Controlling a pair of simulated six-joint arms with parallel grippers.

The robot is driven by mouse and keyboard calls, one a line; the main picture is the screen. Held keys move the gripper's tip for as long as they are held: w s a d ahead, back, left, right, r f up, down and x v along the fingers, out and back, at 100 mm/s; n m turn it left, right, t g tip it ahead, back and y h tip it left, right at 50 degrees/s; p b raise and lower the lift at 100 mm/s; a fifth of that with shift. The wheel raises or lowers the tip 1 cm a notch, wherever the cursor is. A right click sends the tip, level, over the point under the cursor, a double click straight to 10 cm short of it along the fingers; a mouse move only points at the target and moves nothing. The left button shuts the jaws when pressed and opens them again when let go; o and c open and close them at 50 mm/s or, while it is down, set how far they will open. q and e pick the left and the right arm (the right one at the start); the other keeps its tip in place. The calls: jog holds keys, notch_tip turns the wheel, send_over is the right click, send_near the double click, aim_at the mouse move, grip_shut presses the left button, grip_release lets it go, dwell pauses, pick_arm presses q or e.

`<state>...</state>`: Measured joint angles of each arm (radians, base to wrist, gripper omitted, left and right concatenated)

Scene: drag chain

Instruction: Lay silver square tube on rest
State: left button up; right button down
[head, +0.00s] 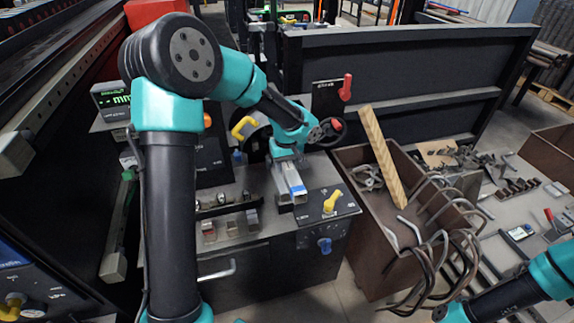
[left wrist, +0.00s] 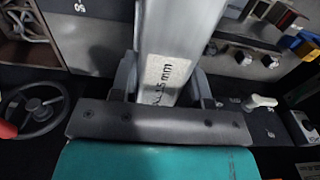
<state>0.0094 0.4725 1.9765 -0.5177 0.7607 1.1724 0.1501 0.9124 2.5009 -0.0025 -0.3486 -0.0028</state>
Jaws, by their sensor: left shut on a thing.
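The silver square tube (head: 291,178) is a short grey bar with a blue mark, above the grey top of the dark bench in the head view. My left gripper (head: 286,155) is shut on it from above. In the left wrist view the tube (left wrist: 182,40) runs away from the camera between the two fingers, with a white label reading about 1.5 mm. I cannot tell which part of the bench is the rest, or whether the tube touches anything beneath it. My right arm shows at the lower right of the head view, but its gripper is out of sight.
A yellow-handled control (head: 332,202) is to the right. A handwheel (head: 327,132) stands behind. A brown bin (head: 352,238) with bent rods and a wooden plank (head: 382,155) stands right of the bench.

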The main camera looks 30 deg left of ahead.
pick_arm(q)
jog(key=shift+w+a+f, duration=0.9)
jog(key=shift+w+a, duration=0.25)
jog(key=shift+a, duration=0.05)
jog(key=shift+w+a+f, duration=0.9)
jog(key=shift+w+a, duration=0.25)
jog(key=shift+f, duration=1.05)
jog(key=o, duration=1.3)
jog(key=shift+f, duration=0.1)
notch_tip(320, 180, up, 18)
jog(key=shift+f, duration=0.25)
